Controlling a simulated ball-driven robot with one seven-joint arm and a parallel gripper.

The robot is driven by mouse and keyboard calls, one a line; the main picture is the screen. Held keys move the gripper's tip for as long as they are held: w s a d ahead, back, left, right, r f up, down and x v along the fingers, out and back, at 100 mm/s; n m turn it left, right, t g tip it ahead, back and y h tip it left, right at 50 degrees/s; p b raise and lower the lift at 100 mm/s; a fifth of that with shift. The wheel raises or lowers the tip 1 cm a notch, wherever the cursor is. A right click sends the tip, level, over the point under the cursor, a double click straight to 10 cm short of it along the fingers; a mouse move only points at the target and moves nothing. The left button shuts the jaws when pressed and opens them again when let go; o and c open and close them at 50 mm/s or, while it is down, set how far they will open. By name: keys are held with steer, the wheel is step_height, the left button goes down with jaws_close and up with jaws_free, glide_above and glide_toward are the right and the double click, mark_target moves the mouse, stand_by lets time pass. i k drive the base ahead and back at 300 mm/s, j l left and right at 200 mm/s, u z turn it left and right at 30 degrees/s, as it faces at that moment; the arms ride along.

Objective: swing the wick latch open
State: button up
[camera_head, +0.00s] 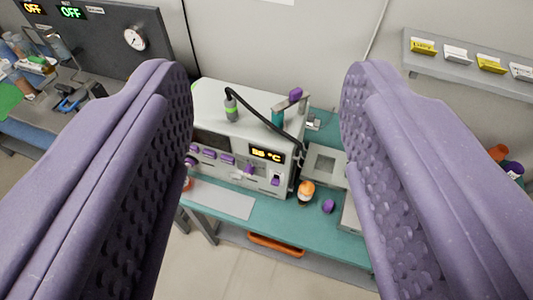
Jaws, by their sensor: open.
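My gripper (268,85) is open and empty; its two purple, bumpy fingers frame the view, far apart. Between and beyond them stands a grey-white machine (225,110) on a teal bench, with a lit temperature display (266,154) and a row of purple switches on its front. A grey lever with a purple tip (294,95) sits on the machine's top right, above a teal post. I cannot tell for certain which part is the wick latch. My gripper appears well short of the machine and touches nothing.
The teal bench (268,215) holds a small orange-topped object (306,188), a purple knob (328,206) and a grey box (325,163) beside the machine. A black hose (262,118) arches over its top. A labelled wall shelf (455,72) is at right; a cluttered counter is at left.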

mark_target(296, 95)
steer(key=i, duration=1.2)
